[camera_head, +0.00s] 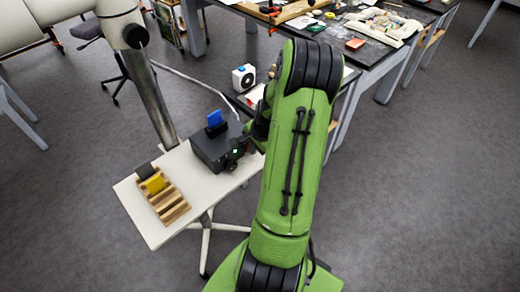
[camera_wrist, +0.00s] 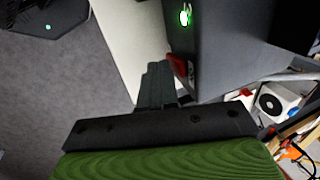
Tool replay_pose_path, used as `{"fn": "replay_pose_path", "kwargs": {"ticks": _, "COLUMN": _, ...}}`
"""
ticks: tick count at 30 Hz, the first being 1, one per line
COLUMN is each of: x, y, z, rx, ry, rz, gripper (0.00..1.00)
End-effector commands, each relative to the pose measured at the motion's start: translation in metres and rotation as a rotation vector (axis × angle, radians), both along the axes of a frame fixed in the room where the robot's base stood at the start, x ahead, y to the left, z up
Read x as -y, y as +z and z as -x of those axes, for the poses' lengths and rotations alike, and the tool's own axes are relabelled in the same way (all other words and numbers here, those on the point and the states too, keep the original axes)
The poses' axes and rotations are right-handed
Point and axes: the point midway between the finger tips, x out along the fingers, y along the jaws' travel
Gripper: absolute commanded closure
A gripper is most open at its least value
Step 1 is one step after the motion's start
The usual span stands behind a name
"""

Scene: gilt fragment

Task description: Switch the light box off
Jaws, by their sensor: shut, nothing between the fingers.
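A dark box (camera_head: 212,148) stands on the small white table, with a blue piece (camera_head: 215,118) upright on its top; it appears to be the light box. In the wrist view the dark box (camera_wrist: 235,55) fills the upper right. A green light (camera_wrist: 185,15) glows on its face, and a red switch (camera_wrist: 179,65) sits lower on the same face. My gripper (camera_wrist: 158,72) is shut and empty, its fingertips just left of the red switch. Whether they touch it I cannot tell. In the head view my gripper is largely hidden by my green arm.
The white table (camera_head: 150,230) also bears a wooden rack (camera_head: 170,203) with a yellow piece (camera_head: 155,184). A cluttered dark workbench (camera_head: 365,50) and a white device with a black disc (camera_head: 243,78) stand behind. The grey floor at right is clear.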

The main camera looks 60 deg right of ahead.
Motion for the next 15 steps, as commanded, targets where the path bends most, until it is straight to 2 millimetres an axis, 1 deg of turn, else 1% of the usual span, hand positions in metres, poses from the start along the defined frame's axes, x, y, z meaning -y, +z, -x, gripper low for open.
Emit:
{"fn": "replay_pose_path", "kwargs": {"ticks": 8, "x": 0.0000, "y": -0.0006, "z": -0.0007, "rx": 0.000, "ry": 0.000, "rz": 0.000, "gripper": 1.00}}
{"fn": "replay_pose_path", "kwargs": {"ticks": 12, "x": 0.0006, "y": -0.0073, "z": -0.0057, "rx": -0.002, "ry": 0.003, "rz": 0.000, "gripper": 1.00}}
{"fn": "replay_pose_path", "kwargs": {"ticks": 15, "x": 0.0007, "y": -0.0050, "z": -0.0052, "rx": -0.001, "ry": 0.002, "rz": -0.002, "gripper": 1.00}}
